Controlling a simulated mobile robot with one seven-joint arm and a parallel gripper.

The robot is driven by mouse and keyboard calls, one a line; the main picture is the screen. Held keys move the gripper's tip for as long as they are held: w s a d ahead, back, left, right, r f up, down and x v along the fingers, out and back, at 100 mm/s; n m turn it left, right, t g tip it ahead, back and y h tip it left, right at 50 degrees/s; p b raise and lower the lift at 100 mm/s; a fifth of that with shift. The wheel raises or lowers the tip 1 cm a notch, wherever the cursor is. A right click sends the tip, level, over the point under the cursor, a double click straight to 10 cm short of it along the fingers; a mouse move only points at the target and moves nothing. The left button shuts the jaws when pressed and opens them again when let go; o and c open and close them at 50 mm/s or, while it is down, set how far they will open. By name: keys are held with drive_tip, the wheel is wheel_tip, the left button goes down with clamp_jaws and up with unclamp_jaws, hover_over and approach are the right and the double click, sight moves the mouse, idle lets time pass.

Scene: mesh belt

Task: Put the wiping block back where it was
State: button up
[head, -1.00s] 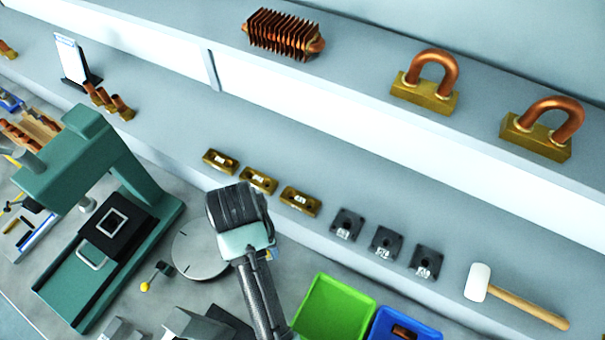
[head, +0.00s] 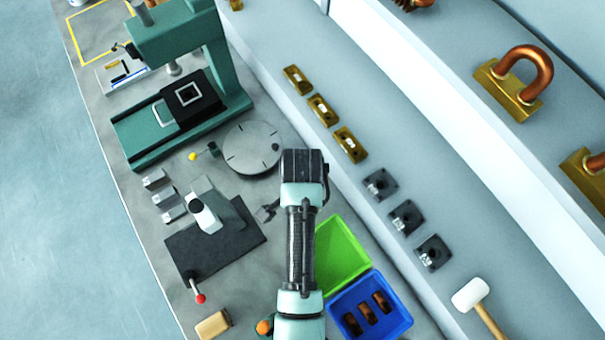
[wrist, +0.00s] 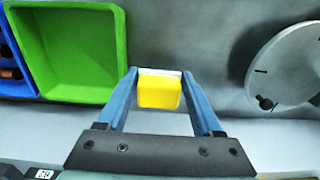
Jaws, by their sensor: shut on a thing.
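The wiping block (wrist: 159,93) is yellow with a pale strip along its far edge. In the wrist view it sits between the blue fingers of my gripper (wrist: 160,78), which is shut on it. The green bin is to its left and the round disc to its right, both apart from it. In the head view my arm's dark wrist end is between the disc and the green bin. It hides the fingers and block there, so I cannot tell how high the block is.
The green bin (head: 338,250) is empty; the blue bin (head: 397,301) holds copper pieces. The round disc (head: 247,150) stands by the green press (head: 182,50). Brass and dark blocks line the ledge, with a white mallet (head: 470,294). A tan block (head: 213,325) lies near the front edge.

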drive_tip(key=shift+f, duration=2.15)
drive_tip(key=shift+f, duration=0.2)
drive_tip(key=o, duration=1.4)
drive_tip(key=shift+o, duration=0.2)
